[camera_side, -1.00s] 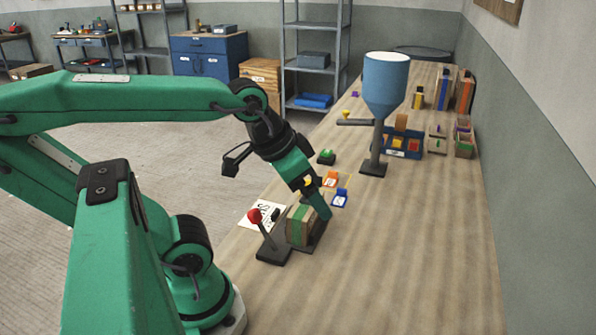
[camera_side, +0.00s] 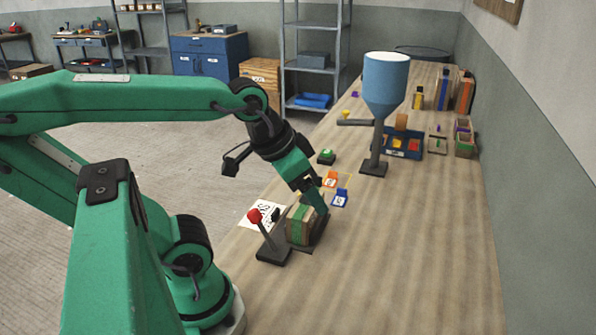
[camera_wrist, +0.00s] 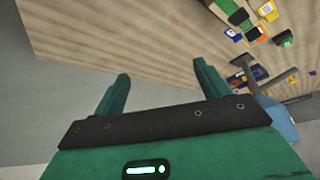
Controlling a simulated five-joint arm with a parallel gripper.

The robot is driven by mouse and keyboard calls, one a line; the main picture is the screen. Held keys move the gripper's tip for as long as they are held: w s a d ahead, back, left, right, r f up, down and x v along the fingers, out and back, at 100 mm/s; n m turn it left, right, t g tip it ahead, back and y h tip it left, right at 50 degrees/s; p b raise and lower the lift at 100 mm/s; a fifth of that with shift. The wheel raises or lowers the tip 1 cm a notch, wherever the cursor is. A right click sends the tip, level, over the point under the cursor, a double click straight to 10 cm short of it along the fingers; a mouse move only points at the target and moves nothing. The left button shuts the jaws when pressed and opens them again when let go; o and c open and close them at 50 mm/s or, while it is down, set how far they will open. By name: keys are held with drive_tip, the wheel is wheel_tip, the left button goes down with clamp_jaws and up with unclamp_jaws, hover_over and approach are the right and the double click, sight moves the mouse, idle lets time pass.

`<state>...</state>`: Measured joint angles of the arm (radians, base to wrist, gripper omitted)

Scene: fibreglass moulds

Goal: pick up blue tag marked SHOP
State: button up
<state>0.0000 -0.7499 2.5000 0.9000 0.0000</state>
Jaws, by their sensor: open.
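A blue tag (camera_side: 340,198) with a white label lies flat on the bench, just right of my gripper in the side view. It also shows in the wrist view as a small blue and white patch (camera_wrist: 231,33) at the upper right. The writing on it is too small to read. My gripper (camera_side: 316,198) is beside the tag and above the bench, pointing down and to the right. In the wrist view my gripper (camera_wrist: 162,70) has its two green fingers spread with nothing between them.
An orange tag (camera_side: 330,179) lies just behind the blue one. A cardboard box with a green band (camera_side: 299,224) and a red-knobbed lever (camera_side: 255,217) stand in front. A blue funnel on a stand (camera_side: 385,85) rises behind. The bench to the right is clear.

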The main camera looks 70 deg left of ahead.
drive_tip(key=c, duration=0.8)
drive_tip(key=shift+w+r, duration=0.1)
drive_tip(key=shift+w, duration=0.05)
drive_tip(key=w+a+n+g, duration=0.2)
drive_tip(key=w+a+n, duration=0.45)
drive_tip(key=w, duration=0.25)
drive_tip(key=w+a+n+g, duration=0.1)
drive_tip(key=w+a+n, duration=0.4)
drive_tip(key=w+n, duration=0.3)
drive_tip(key=w+a+f+n+g, duration=0.1)
drive_tip(key=w+a+f+n, duration=0.2)
drive_tip(key=a+f+n, duration=0.1)
drive_tip(key=w+a+f+n, duration=0.3)
drive_tip(key=a+f+n, duration=0.1)
drive_tip(key=a+f, duration=0.2)
drive_tip(key=w+a+f+n+g, duration=0.1)
drive_tip(key=w+a+f+n, duration=0.2)
drive_tip(key=a+f+n, duration=0.1)
drive_tip(key=shift+a+f+g, duration=0.3)
drive_tip(key=shift+a+f, duration=0.2)
drive_tip(key=shift+f, duration=0.15)
drive_tip(key=shift+a+f+n, duration=0.25)
drive_tip(key=shift+f, duration=0.05)
drive_tip(key=shift+f, duration=0.1)
